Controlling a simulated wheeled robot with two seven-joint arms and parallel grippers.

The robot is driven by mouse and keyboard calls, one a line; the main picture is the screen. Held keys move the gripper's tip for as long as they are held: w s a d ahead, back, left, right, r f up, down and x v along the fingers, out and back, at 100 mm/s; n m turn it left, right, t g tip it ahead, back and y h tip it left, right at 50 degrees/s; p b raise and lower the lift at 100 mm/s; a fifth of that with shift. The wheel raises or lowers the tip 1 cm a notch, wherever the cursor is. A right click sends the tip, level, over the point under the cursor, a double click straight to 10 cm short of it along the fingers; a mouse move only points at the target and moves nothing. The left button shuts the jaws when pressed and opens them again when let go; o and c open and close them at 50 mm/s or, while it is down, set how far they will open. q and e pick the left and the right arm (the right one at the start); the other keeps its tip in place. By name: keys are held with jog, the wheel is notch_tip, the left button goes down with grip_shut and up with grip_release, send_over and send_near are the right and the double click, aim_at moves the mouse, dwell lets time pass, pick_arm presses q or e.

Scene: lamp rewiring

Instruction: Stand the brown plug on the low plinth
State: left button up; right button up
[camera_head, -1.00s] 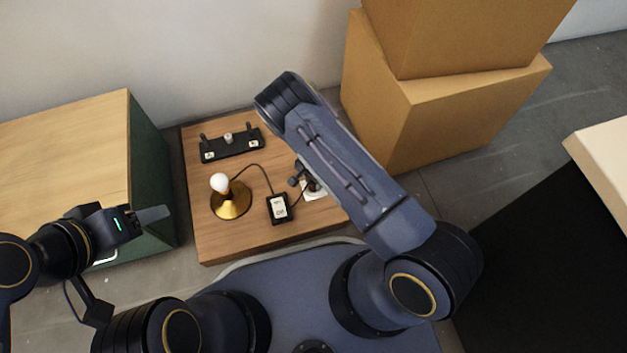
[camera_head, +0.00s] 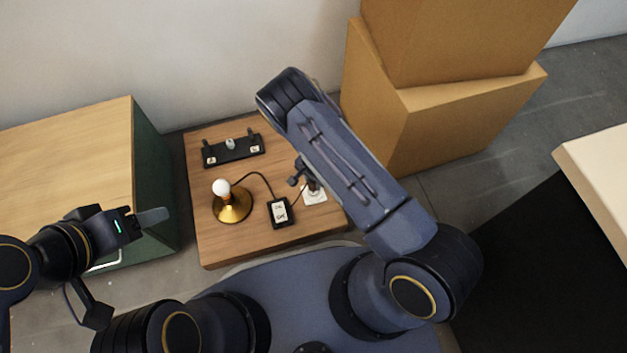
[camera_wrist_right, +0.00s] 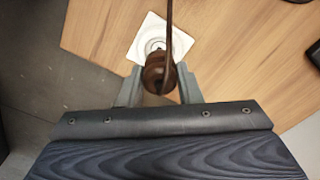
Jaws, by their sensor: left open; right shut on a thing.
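The brown plug (camera_wrist_right: 155,84) is between the fingers of my right gripper (camera_wrist_right: 160,74), which is shut on it. A brown cord runs from the plug across the right wrist view. The low white plinth (camera_wrist_right: 141,50), with a round ring on top, lies just beyond the plug, which overlaps its near edge in that view. I cannot tell whether the plug touches it. In the head view the plinth (camera_head: 318,197) is partly hidden by my right arm, with a bit of brown above it. My left gripper (camera_head: 150,217) is open and empty, left of the wooden table.
The wooden table (camera_head: 220,250) holds a brass lamp (camera_head: 233,208) with a white bulb, a black labelled box (camera_head: 280,212) joined by cords, and a black rack (camera_head: 232,150). A green cabinet (camera_head: 150,170) stands left; cardboard boxes (camera_head: 450,115) stand behind right.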

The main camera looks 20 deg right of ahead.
jog(key=shift+w+a+f+b, duration=0.1)
jog(key=shift+w+b, duration=1.2)
jog(key=shift+w, duration=1.1)
jog(key=shift+w+b, duration=2.35)
jog(key=shift+w, duration=0.95)
jog(key=shift+w+a, duration=0.1)
jog(key=shift+w, duration=1.15)
jog(key=shift+f, duration=2.2)
jog(key=shift+f, duration=0.4)
jog(key=o, duration=1.1)
jog(key=shift+c, duration=0.2)
